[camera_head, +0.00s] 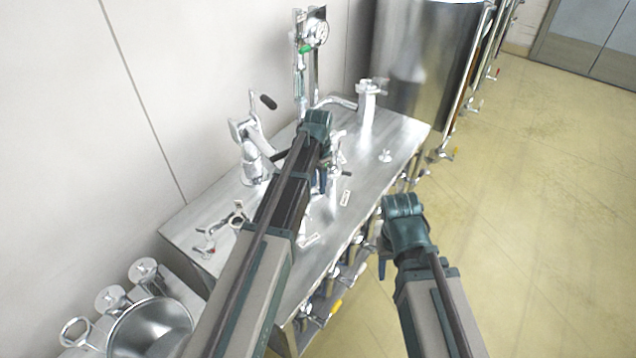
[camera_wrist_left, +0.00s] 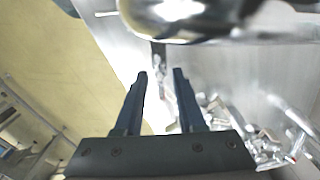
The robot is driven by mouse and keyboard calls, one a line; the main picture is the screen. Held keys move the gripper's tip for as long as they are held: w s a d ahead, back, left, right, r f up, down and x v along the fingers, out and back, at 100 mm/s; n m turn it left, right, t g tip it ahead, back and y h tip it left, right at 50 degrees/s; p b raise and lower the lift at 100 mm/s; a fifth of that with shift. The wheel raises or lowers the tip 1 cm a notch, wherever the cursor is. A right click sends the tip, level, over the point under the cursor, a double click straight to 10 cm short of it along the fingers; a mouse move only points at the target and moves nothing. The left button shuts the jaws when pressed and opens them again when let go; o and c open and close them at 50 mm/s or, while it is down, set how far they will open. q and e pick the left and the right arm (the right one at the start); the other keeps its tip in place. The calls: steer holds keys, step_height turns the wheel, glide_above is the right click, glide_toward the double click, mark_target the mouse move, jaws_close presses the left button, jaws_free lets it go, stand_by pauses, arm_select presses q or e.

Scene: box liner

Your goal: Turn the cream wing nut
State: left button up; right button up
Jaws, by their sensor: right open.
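I cannot make out a clearly cream wing nut. My left gripper (camera_head: 325,182) points down over the middle of the table, partly hidden by my arm. In the left wrist view its fingers (camera_wrist_left: 160,74) are apart with nothing clearly held; a dark-tipped metal part shows just beyond them. My right gripper (camera_head: 383,262) is open beyond the table's right edge, its fingers mostly hidden.
A shiny metal fitting (camera_wrist_left: 190,18) is close ahead in the left wrist view. A lever fitting (camera_head: 250,150), a gauge stand (camera_head: 312,45) and a capped post (camera_head: 367,105) stand on the table. A large steel tank (camera_head: 425,60) is behind. The floor at right is clear.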

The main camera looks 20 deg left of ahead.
arm_select(q)
step_height(320, 180, up, 14)
steer(key=p, duration=1.3)
steer(key=shift+p, duration=0.4)
steer(key=shift+f, duration=0.2)
steer(key=s+d+f+n+b, duration=0.1)
steer(key=s+d+f+b, duration=0.3)
steer(key=s, duration=0.4)
steer(key=s+d+f+n+b, duration=0.1)
steer(key=s+d+f+b, duration=0.3)
steer(key=s+f+b, duration=0.3)
steer(key=s+d+f+n+y+b, duration=0.1)
steer(key=s+d+f+b, duration=0.3)
steer(key=s+f+b, duration=0.2)
steer(key=s, duration=0.2)
steer(key=shift+s+d+n, duration=0.3)
steer(key=shift+s+d, duration=0.05)
steer(key=shift+s, duration=0.05)
